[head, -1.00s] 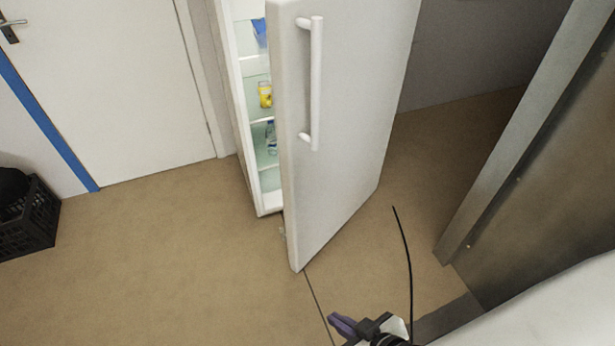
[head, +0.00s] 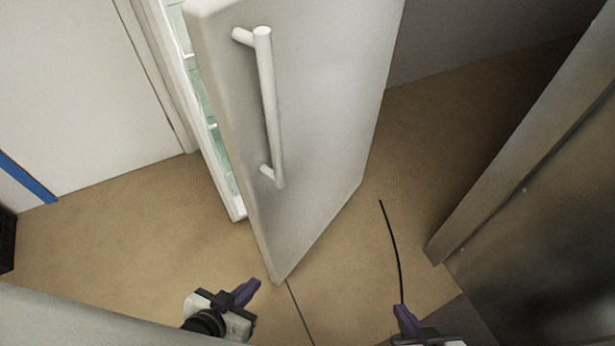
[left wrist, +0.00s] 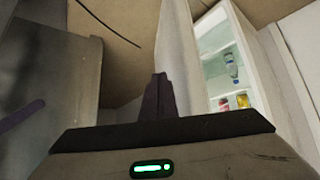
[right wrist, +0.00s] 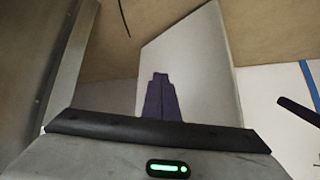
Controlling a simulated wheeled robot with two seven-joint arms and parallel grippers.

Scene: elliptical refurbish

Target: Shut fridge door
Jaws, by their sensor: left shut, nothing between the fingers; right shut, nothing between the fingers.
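The white fridge door (head: 315,130) stands partly open in the head view, with a long white bar handle (head: 270,110) on its outer face. A narrow gap shows the lit fridge inside (head: 205,125) to its left. In the left wrist view the fridge inside (left wrist: 222,60) shows shelves with a bottle (left wrist: 232,68) and small items. My left gripper (head: 247,291) is shut and empty, low in front of the door's near bottom corner. My right gripper (head: 403,318) is shut and empty, right of the door and apart from it. The door also shows in the right wrist view (right wrist: 200,70).
A large metal cabinet (head: 540,200) stands close on the right. A white room door (head: 80,100) is at the left, and a black crate (head: 6,240) is at the left edge. A thin black cable-like line (head: 392,245) shows near my right gripper. Brown floor (head: 110,230) is clear at left.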

